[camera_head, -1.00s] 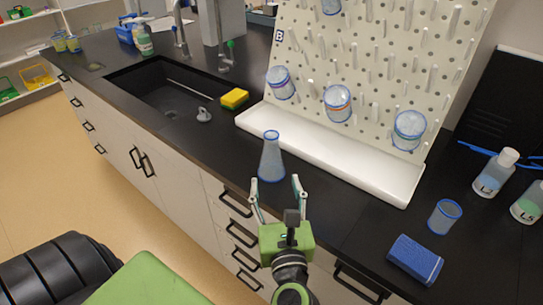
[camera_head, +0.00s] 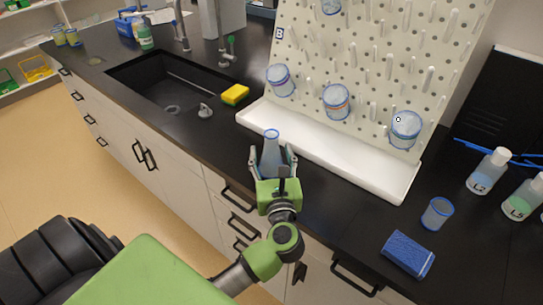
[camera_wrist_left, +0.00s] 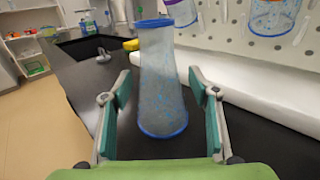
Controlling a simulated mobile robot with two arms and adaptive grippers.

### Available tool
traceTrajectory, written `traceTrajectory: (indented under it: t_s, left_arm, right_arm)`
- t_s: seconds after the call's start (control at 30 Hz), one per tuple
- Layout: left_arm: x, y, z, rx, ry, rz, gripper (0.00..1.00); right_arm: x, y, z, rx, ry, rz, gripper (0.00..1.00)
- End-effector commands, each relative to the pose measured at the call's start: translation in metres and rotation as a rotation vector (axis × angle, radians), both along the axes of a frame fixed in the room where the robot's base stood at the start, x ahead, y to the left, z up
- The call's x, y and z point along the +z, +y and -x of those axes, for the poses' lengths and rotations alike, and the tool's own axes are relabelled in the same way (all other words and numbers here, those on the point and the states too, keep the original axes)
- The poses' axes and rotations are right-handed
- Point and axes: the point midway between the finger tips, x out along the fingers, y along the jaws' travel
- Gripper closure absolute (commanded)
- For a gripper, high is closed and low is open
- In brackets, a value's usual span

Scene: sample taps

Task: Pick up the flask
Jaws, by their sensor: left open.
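The flask (camera_head: 271,153) is a clear conical vessel with a blue rim and blue base edge. It stands upright on the black counter (camera_head: 205,150), near the front edge, in front of the white drip tray. My left gripper (camera_head: 272,155) is open, with one finger on each side of the flask. In the left wrist view the flask (camera_wrist_left: 162,85) stands between the two teal finger pads, with a visible gap on both sides. The gripper hides part of the flask's lower body in the head view. My right gripper is not in view.
A white pegboard (camera_head: 365,60) with hanging beakers stands behind the white drip tray (camera_head: 330,160). The sink (camera_head: 165,85) and a yellow sponge (camera_head: 235,94) are to the left. A beaker (camera_head: 437,213), a blue sponge (camera_head: 408,254) and bottles (camera_head: 488,171) stand to the right.

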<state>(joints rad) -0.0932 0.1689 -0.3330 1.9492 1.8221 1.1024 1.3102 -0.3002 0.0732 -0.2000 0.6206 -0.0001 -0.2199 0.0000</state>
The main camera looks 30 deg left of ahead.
Motion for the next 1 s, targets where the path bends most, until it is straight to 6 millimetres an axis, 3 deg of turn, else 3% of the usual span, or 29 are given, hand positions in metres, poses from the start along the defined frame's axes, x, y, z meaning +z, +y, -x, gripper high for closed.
traceTrajectory:
  t_s: [0.07,0.2,0.23,0.67,0.87,1.0]
  left_arm:
    - [0.0,0.0,0.0,0.0,0.0,0.0,0.45]
    - [0.0,0.0,0.0,0.0,0.0,0.0,0.79]
    - [0.0,0.0,0.0,0.0,0.0,0.0,0.83]
    - [0.003,0.0,0.001,0.0,0.0,0.001,0.87]
    - [0.019,0.0,0.001,0.002,0.0,0.003,0.87]
    - [0.041,-0.001,0.003,0.0,0.0,0.003,0.87]
  right_arm:
    - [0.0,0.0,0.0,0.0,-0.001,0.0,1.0]
    - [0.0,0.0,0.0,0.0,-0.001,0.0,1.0]
    - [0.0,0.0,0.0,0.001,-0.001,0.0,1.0]
    - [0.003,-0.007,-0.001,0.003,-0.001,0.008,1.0]
    - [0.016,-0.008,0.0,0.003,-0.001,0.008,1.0]
    - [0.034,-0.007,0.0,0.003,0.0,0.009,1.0]
